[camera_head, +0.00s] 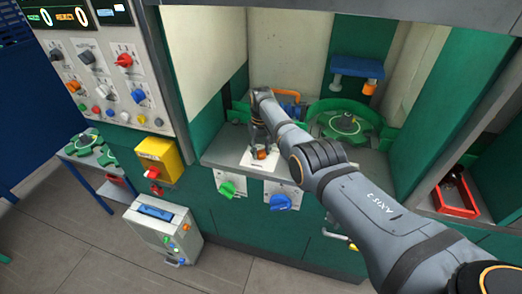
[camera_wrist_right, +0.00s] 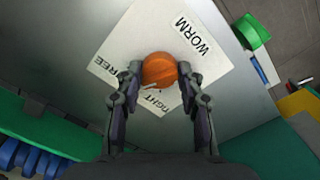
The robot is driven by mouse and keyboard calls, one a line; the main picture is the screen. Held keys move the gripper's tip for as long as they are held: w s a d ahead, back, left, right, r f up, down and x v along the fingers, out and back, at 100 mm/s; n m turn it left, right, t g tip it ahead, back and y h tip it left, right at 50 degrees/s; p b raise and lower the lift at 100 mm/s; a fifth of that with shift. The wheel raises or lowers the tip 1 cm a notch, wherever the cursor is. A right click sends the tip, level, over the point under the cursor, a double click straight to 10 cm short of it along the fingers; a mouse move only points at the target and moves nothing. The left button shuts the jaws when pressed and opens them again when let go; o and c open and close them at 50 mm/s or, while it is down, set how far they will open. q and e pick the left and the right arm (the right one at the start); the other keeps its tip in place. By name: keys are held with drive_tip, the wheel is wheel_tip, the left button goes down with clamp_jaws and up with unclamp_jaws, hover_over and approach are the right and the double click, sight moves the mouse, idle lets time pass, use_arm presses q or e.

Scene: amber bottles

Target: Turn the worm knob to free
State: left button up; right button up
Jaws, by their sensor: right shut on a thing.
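The worm knob is a round orange knob (camera_wrist_right: 159,69) on a white label plate (camera_wrist_right: 135,35) marked WORM, FREE and TIGHT. In the head view the knob (camera_head: 261,154) sits on the grey ledge below my right gripper. My right gripper (camera_wrist_right: 153,74) is shut on the knob, one finger on each side of it. In the head view this gripper (camera_head: 260,147) points down at the label. I cannot tell which word the knob points to. My left gripper is not in view.
A green knob (camera_head: 227,189) and a blue knob (camera_head: 280,202) are on the front panel below the ledge. A green round fixture (camera_head: 345,124) stands in the bay to the right. A yellow box (camera_head: 160,158) with a red lever is at the left.

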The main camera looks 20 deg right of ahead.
sight(261, 150)
drive_tip(key=shift+m, duration=2.2)
drive_tip(key=o, duration=1.2)
wheel_tip(261, 150, up, 12)
drive_tip(key=shift+r, duration=0.1)
